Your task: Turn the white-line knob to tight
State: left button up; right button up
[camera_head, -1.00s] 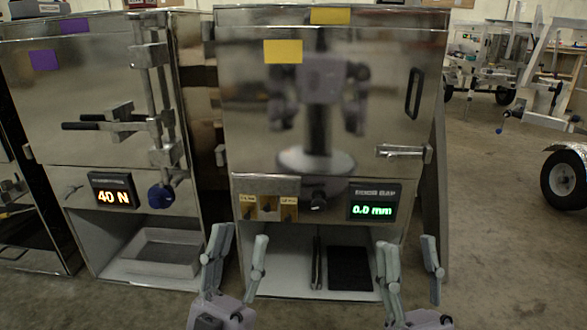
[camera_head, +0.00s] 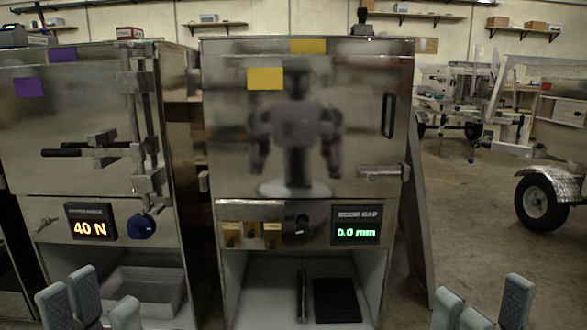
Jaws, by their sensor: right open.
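A black knob (camera_head: 302,225) sits on the panel of the middle cabinet, left of a green "0.0 mm" door gap display (camera_head: 355,233). A blue knob (camera_head: 142,227) sits on the left cabinet, right of an orange "40 N" display (camera_head: 91,222). I cannot make out a white line clearly on either knob. My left gripper (camera_head: 98,292) is open and empty at the lower left, in front of the left cabinet. My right gripper (camera_head: 482,290) is open and empty at the lower right, right of the middle cabinet. Both are apart from the knobs.
Small yellow-tagged switches (camera_head: 252,235) sit left of the black knob. A door latch (camera_head: 381,171) is above the display. A grey tray (camera_head: 150,288) lies in the left cabinet's lower bay. Trailers with a wheel (camera_head: 542,201) stand at the right, with open floor before them.

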aim_at(303, 229)
jog(key=i+j+u, duration=0.25)
jog(key=i+j, duration=0.15)
jog(key=i+j+u, duration=0.2)
jog(key=i, duration=0.4)
jog(key=j, duration=0.1)
